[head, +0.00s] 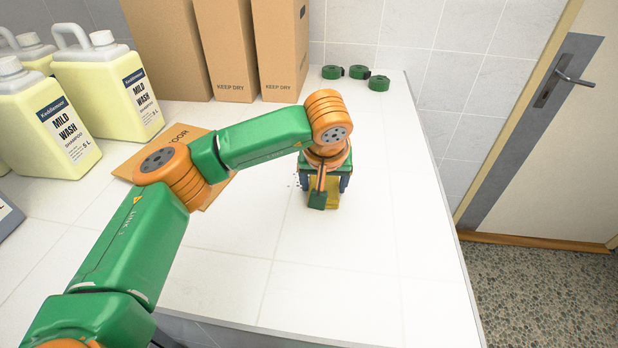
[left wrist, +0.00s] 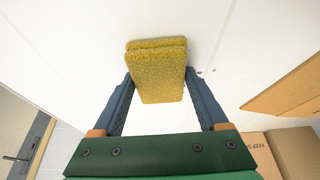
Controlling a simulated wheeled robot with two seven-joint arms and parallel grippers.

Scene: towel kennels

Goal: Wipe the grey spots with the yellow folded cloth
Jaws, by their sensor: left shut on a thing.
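The yellow folded cloth (left wrist: 157,72) is between the two dark blue fingers of my left gripper (left wrist: 159,80), which is shut on it. In the head view the cloth (head: 333,198) shows partly below the gripper, low over or on the white tabletop; I cannot tell whether it touches. Small grey spots (head: 295,183) lie on the table just left of the gripper in the head view. In the left wrist view a few grey spots (left wrist: 205,71) show just right of the cloth. The gripper and cloth may hide others. My right gripper is in neither view.
Shampoo jugs (head: 107,85) stand at the left. Tall cardboard boxes (head: 225,50) stand along the back wall. A flat cardboard piece (head: 133,165) lies under my arm. Several green rolled items (head: 357,72) sit at the back right. The front and right of the tabletop (head: 340,280) are clear.

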